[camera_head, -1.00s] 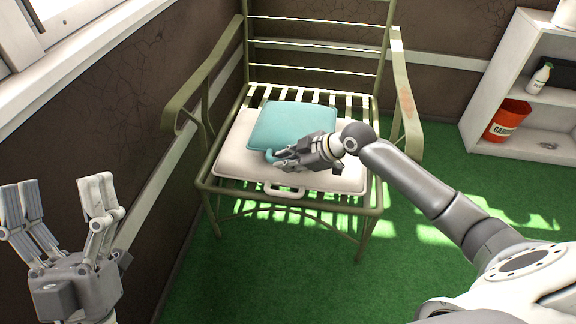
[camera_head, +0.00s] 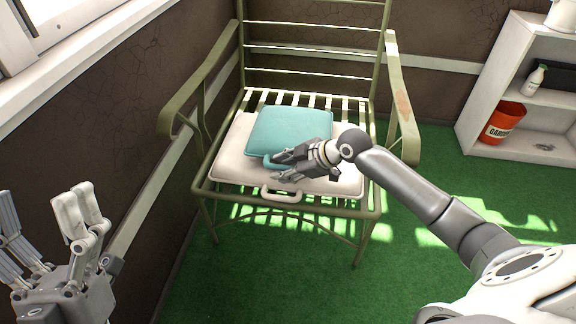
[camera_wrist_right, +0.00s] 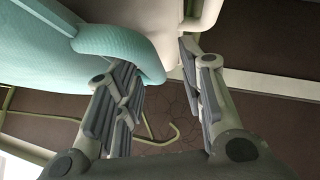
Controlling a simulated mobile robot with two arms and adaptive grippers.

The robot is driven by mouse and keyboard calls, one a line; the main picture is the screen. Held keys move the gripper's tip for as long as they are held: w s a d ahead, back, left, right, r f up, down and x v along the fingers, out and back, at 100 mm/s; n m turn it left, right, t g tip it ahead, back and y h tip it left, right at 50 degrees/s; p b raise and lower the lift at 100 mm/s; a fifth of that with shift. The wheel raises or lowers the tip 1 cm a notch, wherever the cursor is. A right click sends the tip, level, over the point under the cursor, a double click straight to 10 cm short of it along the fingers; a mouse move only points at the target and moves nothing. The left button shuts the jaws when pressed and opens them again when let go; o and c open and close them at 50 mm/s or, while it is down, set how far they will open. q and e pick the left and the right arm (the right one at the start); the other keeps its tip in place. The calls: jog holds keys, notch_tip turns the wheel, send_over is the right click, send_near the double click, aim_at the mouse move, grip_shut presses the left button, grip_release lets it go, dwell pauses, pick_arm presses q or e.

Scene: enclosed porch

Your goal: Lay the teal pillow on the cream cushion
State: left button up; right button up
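The teal pillow (camera_head: 290,133) lies flat on the cream cushion (camera_head: 232,160), toward its back. The cushion lies on the slatted seat of a green metal chair (camera_head: 373,203), its cream handle (camera_head: 282,192) at the front edge. My right gripper (camera_head: 277,166) is over the front of the cushion, close by the pillow's teal handle. The pillow's handle (camera_wrist_right: 125,42) is beside the left finger there; contact is unclear. My left gripper (camera_head: 38,222) is open and empty at the lower left, away from the chair.
The chair's armrests (camera_head: 403,110) stand on both sides of the seat. A windowsill (camera_head: 90,55) runs along the left wall. Green floor in front is clear.

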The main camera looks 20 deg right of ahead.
jog(key=p+v, duration=0.1)
jog(key=v, duration=0.3)
jog(key=shift+s+d+r+p, duration=0.15)
jog(key=shift+r+p, duration=0.15)
jog(key=shift+p, duration=0.05)
jog(key=p+v, duration=0.2)
jog(key=v, duration=0.5)
jog(key=s+a+m+t+y, duration=0.2)
jog(key=s+a+m+t, duration=0.15)
jog(key=a, duration=0.95)
pick_arm(q)
jog(key=w+f+g+y, duration=0.3)
jog(key=w+f+g, duration=0.5)
jog(key=f, duration=0.4)
jog(key=shift+w+d+f+g+y, duration=0.3)
jog(key=shift+w+f+g, duration=0.1)
jog(key=shift+g, duration=0.4)
pick_arm(e)
jog(key=s+a+r+m+t+h, duration=0.1)
jog(key=s+r+m+t, duration=0.1)
jog(key=r, duration=0.4)
jog(key=s+a+r+m+t+h, duration=0.1)
jog(key=s+r+m+t+h, duration=0.1)
jog(key=r+m+t, duration=0.2)
notch_tip(320, 180, up, 3)
jog(key=shift+a+f+t, duration=0.15)
jog(key=shift+a+t, duration=0.15)
jog(key=shift+t, duration=0.55)
jog(key=shift+f, duration=0.1)
